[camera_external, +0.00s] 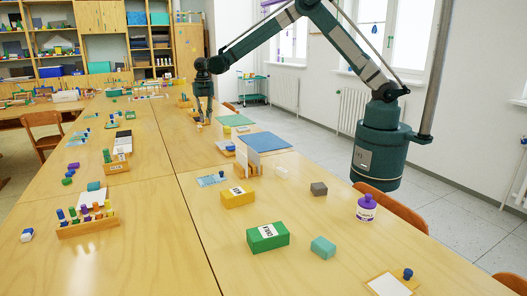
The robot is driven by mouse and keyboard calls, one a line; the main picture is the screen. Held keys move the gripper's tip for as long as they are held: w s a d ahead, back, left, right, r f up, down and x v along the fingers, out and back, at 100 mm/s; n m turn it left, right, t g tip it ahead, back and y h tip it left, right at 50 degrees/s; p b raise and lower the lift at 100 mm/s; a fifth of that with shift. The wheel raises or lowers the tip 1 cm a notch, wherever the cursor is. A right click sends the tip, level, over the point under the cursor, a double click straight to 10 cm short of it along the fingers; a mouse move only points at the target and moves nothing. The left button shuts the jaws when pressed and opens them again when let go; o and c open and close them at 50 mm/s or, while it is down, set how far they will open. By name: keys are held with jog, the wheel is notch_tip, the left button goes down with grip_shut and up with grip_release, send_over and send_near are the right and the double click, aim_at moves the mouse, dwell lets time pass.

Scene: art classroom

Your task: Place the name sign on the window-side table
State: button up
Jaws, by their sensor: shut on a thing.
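My gripper (204,121) is far down the window-side table (205,250), low over its top. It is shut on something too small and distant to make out. A yellow block with a white lettered label (238,197) and a green block with a similar label (268,237) stand on the near part of this table. A wooden block with a label (117,166) stands on the left table (125,205). I cannot tell which of these, if any, is the name sign.

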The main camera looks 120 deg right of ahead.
jog(key=shift+f, duration=0.1)
jog(key=b, duration=0.1)
send_over(207, 139)
jog(key=shift+a+f, duration=0.2)
jog(key=shift+f, duration=1.35)
jog(key=shift+a+f, duration=0.2)
jog(key=shift+f, duration=1.3)
jog(key=shift+f+b, duration=0.45)
jog(key=shift+f, duration=1.4)
jog(key=shift+f, duration=0.15)
jog(key=o, duration=0.8)
jog(key=shift+c, duration=0.2)
notch_tip(207, 139, up, 12)
jog(key=shift+r+p, duration=0.15)
jog(key=shift+p, duration=1)
